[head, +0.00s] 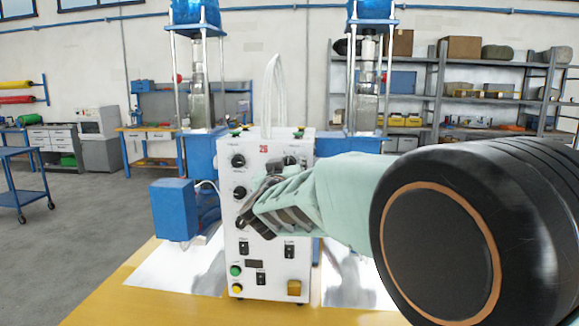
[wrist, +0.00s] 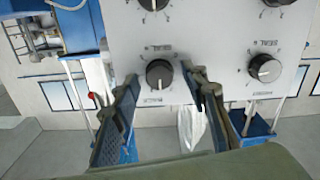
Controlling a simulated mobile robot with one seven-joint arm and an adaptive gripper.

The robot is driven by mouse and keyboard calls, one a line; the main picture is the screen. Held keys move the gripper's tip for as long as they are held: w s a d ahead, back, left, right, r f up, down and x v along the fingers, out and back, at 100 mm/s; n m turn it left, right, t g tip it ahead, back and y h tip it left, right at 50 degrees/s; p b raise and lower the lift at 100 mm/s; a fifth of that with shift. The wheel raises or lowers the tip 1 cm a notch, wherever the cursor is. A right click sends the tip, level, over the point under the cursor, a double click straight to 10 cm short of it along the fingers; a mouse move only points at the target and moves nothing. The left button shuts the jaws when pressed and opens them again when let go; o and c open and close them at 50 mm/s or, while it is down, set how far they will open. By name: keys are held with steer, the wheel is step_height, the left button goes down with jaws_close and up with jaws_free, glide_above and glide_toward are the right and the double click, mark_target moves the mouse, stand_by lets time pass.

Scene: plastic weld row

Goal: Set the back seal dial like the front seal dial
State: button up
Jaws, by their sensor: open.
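The white control panel (head: 262,268) carries several black dials. In the head view an upper left dial (head: 238,160) and a dial below it (head: 239,192) show; my gripper (head: 262,203) covers part of the panel face. In the wrist view one dial (wrist: 160,73) lies between the open fingers of my gripper (wrist: 160,77); I cannot tell whether they touch it. Another dial (wrist: 265,67) is to its right, with more at the top edge. The labels are too small to read, so I cannot tell which dials are the front and back seal dials. Pointer settings are unclear.
The panel stands on a yellow table (head: 110,290) between two blue and metal presses. A blue box (head: 173,210) is left of the panel. A pale looped tube (head: 274,90) rises above it. Switches and buttons sit lower on the panel. Shelves stand behind.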

steer(key=shift+c, duration=0.5)
jaws_close()
steer(key=m+b, duration=0.1)
steer(key=m, duration=0.3)
steer(key=shift+f, duration=0.1)
steer(key=m+b, duration=0.2)
steer(key=m, duration=0.2)
steer(key=m+b, duration=0.2)
steer(key=m, duration=0.2)
steer(key=shift+d, duration=0.1)
steer(key=shift+m+b, duration=1)
steer(key=shift+m, duration=0.9)
